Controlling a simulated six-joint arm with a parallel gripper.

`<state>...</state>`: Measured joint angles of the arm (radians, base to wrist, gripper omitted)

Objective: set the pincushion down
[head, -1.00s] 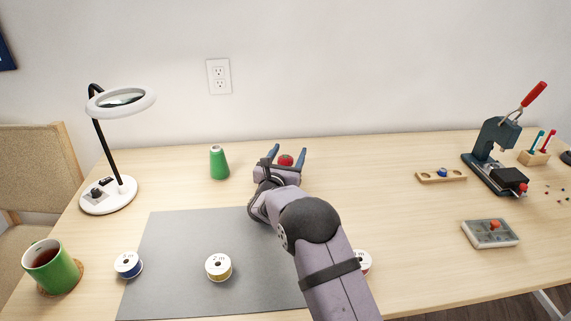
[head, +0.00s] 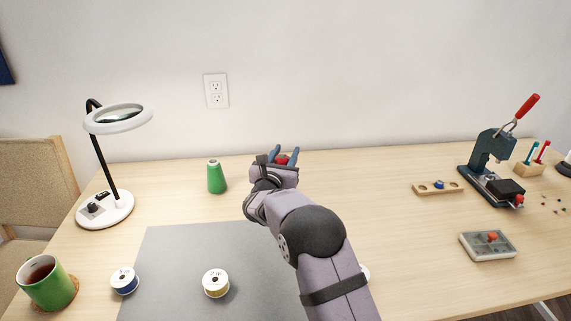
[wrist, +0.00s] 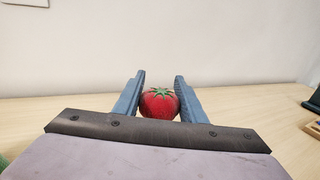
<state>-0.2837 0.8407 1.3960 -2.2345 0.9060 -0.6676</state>
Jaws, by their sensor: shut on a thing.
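The pincushion (wrist: 159,104) is a red, strawberry-like ball with a green star-shaped top. In the wrist view it sits between the two blue fingers of my gripper (wrist: 160,98), which is shut on it. In the head view the pincushion (head: 282,160) shows as a small red patch between the fingertips of my gripper (head: 284,157), near the back edge of the table (head: 380,200). My gripper hides its underside, so I cannot tell whether it touches the tabletop.
A green thread cone (head: 216,178) stands left of my gripper. A magnifier lamp (head: 106,205) is further left. A grey mat (head: 175,250) with a spool (head: 216,283) lies in front. A wooden holder (head: 438,187) and a press (head: 484,165) are at right. Bare table lies between.

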